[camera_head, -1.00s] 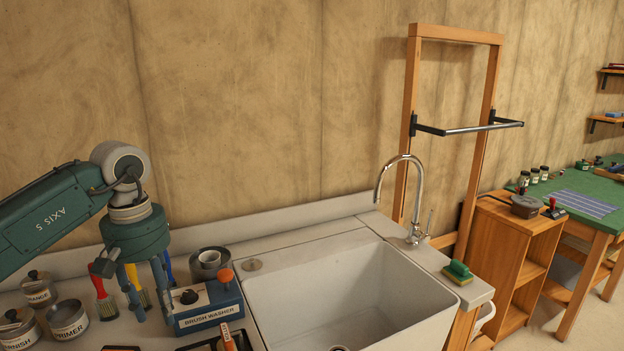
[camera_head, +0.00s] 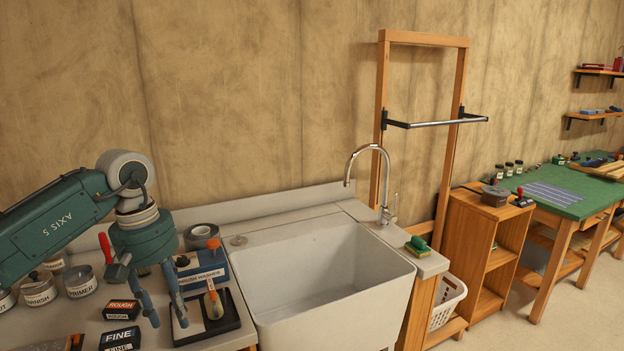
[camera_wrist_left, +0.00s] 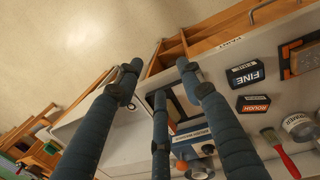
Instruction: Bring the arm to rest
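My left arm (camera_head: 60,215), dark green and marked AXIS 5, comes in from the left over the counter. Its left gripper (camera_head: 167,318) points down with its blue-grey fingers spread, near the black tray and the sandpaper blocks. In the left wrist view the fingers of the left gripper (camera_wrist_left: 158,72) stand apart with nothing between them. The gripper is empty and looks clear of the counter. My right gripper is in neither view.
The brush washer (camera_head: 203,268) and black tray (camera_head: 222,325) lie right of the fingers. ROUGH (camera_head: 121,309) and FINE (camera_head: 120,336) blocks and a PRIMER tin (camera_head: 80,281) are left. The white sink (camera_head: 385,290) is further right. A faucet (camera_head: 384,180) rises behind it.

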